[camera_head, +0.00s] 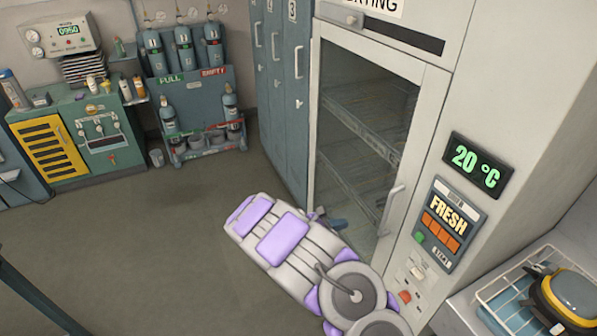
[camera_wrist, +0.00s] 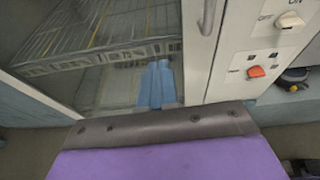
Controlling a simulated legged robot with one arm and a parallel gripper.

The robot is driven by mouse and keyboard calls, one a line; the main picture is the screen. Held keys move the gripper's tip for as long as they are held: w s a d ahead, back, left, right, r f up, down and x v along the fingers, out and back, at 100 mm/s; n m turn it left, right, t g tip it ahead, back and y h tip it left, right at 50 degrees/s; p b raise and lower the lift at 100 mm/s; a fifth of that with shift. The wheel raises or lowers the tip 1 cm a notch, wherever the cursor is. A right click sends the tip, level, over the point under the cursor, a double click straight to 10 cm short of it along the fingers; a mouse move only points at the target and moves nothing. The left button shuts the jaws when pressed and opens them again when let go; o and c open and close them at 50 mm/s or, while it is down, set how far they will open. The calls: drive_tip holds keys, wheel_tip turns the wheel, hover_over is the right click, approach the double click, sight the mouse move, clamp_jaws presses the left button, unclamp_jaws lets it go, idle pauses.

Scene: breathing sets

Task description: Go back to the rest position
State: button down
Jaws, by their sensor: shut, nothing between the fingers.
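My gripper shows in the wrist view (camera_wrist: 157,84) as two blue fingers side by side, closed together with nothing between them. In the head view only a small blue part of my gripper (camera_head: 337,224) shows beyond my purple and white arm, which hides the rest. The gripper is in front of the lower part of the drying cabinet's glass door (camera_head: 368,120). Whether it touches the door cannot be told.
The cabinet door looks shut, with a vertical handle (camera_head: 391,210) close to my arm. A control panel (camera_head: 449,226) reads FRESH. A counter (camera_head: 470,310) with a wire basket (camera_head: 515,275) is at right. Grey lockers (camera_head: 280,85) stand behind. The floor (camera_head: 130,240) at left is clear.

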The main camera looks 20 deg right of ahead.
drive_tip(key=s+d+r+m+g+y, duration=0.1)
drive_tip(key=s+r+m+g+y, duration=0.4)
drive_tip(key=s+r+m, duration=1.1)
drive_tip(key=s+a+r+m+y, duration=0.1)
drive_tip(key=s+a+y, duration=0.3)
drive_tip(key=s+a, duration=0.7)
drive_tip(key=s+a+r+m+t+y, duration=0.1)
drive_tip(key=s+a+r+y, duration=0.3)
drive_tip(key=s+a, duration=0.8)
drive_tip(key=shift+s+r+m+t+y, duration=0.25)
drive_tip(key=shift+s+m+t+y, duration=0.05)
drive_tip(key=shift+m+y, duration=0.4)
drive_tip(key=shift+a, duration=0.35)
drive_tip(key=shift+d, duration=0.15)
drive_tip(key=shift+d, duration=0.1)
